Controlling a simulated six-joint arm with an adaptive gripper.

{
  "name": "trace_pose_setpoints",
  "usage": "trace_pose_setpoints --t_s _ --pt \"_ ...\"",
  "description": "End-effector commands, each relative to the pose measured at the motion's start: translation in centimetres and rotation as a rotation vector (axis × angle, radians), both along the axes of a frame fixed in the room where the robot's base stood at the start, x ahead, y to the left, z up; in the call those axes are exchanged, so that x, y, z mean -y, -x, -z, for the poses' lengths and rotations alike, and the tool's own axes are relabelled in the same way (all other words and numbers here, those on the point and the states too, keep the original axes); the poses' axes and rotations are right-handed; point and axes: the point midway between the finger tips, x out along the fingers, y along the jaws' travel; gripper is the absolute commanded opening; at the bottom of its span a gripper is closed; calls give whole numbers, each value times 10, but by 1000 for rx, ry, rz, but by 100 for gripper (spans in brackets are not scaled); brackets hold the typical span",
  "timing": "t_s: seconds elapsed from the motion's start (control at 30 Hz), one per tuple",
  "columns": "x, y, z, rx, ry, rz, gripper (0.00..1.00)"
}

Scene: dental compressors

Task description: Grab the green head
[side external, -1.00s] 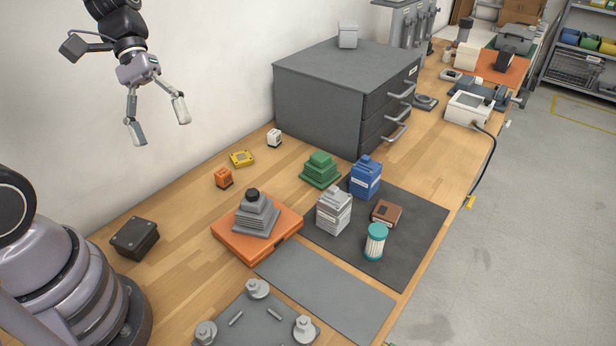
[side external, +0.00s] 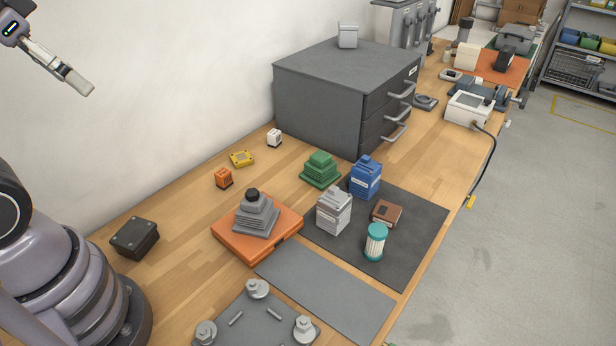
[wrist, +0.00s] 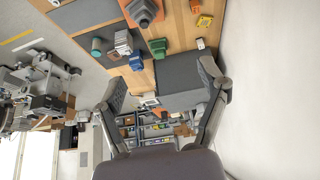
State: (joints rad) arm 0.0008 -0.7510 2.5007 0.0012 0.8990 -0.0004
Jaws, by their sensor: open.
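The green head (side external: 320,169) is a stepped, finned block standing on the wooden bench, just in front of the grey drawer cabinet. It also shows in the wrist view (wrist: 158,47), near the top centre. My gripper (wrist: 164,80) is open and empty in the wrist view, with its two fingers spread wide. In the side view only part of my gripper (side external: 75,82) shows, at the upper left, high above the bench and far from the green head.
A blue head (side external: 366,178) and a grey-white head (side external: 334,210) stand on the dark mat (side external: 420,215) close to the green one. A finned grey block sits on an orange tray (side external: 235,248). The drawer cabinet (side external: 315,105) stands behind. Small orange, yellow and white blocks lie to the left.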

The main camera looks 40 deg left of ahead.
Motion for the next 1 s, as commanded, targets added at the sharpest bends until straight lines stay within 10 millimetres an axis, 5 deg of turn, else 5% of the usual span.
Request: trace_pose_setpoints --t_s 0.8,0.93,1.0 --pt "0 -1 0 -1 1 0 78" --pt "1 -22 -4 16 2 3 78" --pt "2 -49 -7 41 3 9 78"
